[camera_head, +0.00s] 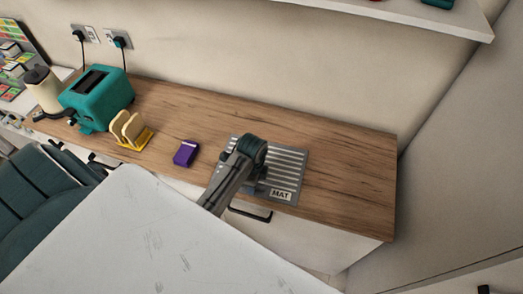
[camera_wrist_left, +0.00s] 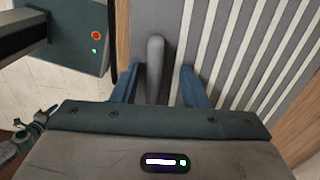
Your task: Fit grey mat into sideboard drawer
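The grey mat (camera_head: 290,160) lies flat on the wooden top of the sideboard (camera_head: 345,185), with pale stripes and a "MAT" label. It fills much of the left wrist view (camera_wrist_left: 225,45). My left gripper (camera_head: 258,188) is over the mat's front part, and its arm hides part of the mat. In the left wrist view its blue fingers (camera_wrist_left: 160,85) stand apart, one on each side of a grey upright bar (camera_wrist_left: 155,58) on the mat, with gaps visible. The drawer front with a dark handle (camera_head: 250,212) looks shut below the mat. My right gripper is not in view.
A purple box (camera_head: 186,153) lies left of the mat. Further left are a toast rack with toast (camera_head: 130,130), a teal toaster (camera_head: 98,98) and a cream jug (camera_head: 42,88). A white table (camera_head: 150,240) stands in front. The sideboard's right end is clear.

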